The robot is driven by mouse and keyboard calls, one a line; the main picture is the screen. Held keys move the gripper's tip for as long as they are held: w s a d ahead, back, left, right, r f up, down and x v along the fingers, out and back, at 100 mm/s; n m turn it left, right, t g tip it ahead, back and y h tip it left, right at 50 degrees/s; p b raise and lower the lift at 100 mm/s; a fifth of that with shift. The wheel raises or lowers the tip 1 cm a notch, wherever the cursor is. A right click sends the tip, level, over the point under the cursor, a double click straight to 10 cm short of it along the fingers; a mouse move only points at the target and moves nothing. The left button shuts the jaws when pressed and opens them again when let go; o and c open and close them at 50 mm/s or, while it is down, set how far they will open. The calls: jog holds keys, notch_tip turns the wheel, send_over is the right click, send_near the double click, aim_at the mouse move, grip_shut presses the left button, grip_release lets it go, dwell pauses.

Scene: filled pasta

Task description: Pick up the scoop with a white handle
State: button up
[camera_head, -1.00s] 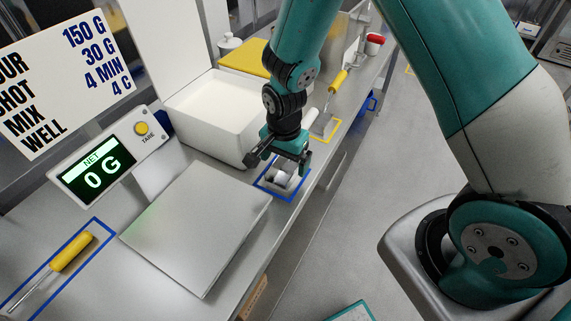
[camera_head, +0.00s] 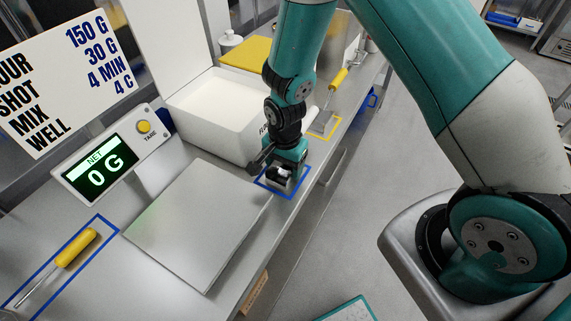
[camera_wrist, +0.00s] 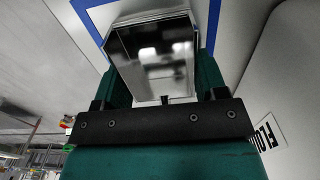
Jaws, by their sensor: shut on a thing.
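A shiny metal scoop (camera_wrist: 155,62) stands inside a blue outlined square on the counter, at the front edge. In the head view only a small pale and dark part of the scoop (camera_head: 281,174) shows beneath my wrist. My gripper (camera_head: 284,168) points down over that square and is shut on the scoop. In the wrist view my gripper (camera_wrist: 163,78) has a green finger on each side of the metal body. I cannot make out the white handle clearly.
A white flour bin (camera_head: 215,112) stands close behind my gripper. A flat metal scale plate (camera_head: 195,225) lies to the left, with a display (camera_head: 100,175) reading 0 G. A yellow-handled tool (camera_head: 335,85) lies beyond, and a yellow-handled screwdriver-like tool (camera_head: 75,247) lies front left.

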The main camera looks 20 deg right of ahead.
jog(key=shift+r, duration=0.1)
notch_tip(320, 180, up, 20)
jog(key=b, duration=0.2)
jog(key=shift+b, duration=0.4)
